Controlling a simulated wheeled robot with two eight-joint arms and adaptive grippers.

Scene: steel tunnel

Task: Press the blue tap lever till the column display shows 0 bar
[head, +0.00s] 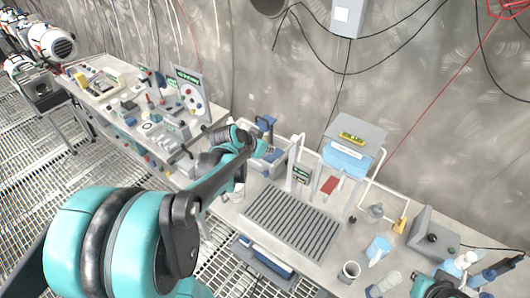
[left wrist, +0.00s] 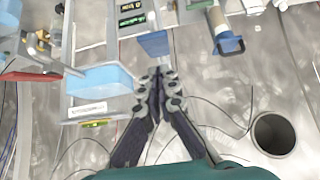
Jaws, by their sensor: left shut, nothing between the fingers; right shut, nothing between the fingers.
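My left gripper (head: 262,148) reaches over the bench at the left of the sink grating. In the left wrist view its dark fingers (left wrist: 157,75) are together and empty. The blue tap lever (left wrist: 154,43) is a flat blue paddle just beyond the fingertips; I cannot tell whether they touch. In the head view the lever (head: 273,155) is partly hidden by the gripper. The white column carries a small dark display (head: 302,174) with green characters, too small to read; it also shows in the left wrist view (left wrist: 130,18). A teal part of my right arm shows at the bottom right, without visible fingers.
A red paddle (head: 330,185) stands right of the column. A grey box (head: 354,135) with a light-blue front is behind. A slatted grating (head: 292,222) lies in front. A metal cup (head: 349,271) and bottles crowd the right. A blue-handled object (left wrist: 228,45) is beside the lever.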

